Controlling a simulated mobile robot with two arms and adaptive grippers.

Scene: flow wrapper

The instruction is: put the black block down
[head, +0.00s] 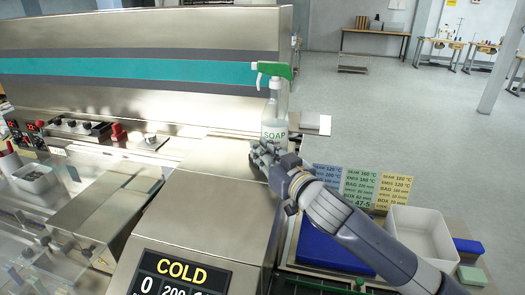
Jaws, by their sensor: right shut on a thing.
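My right gripper (262,153) reaches in from the lower right and is over the steel top of the machine, in front of the soap bottle. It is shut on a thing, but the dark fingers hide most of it. I cannot make out a separate outline of the black block in this view. My left gripper is not in view.
The soap bottle (274,112) with a green spray head stands just behind my right gripper. The steel machine housing (200,215) has a COLD display (180,275). Setting cards (360,188), a blue pad (325,250) and a white bin (420,238) are at the right.

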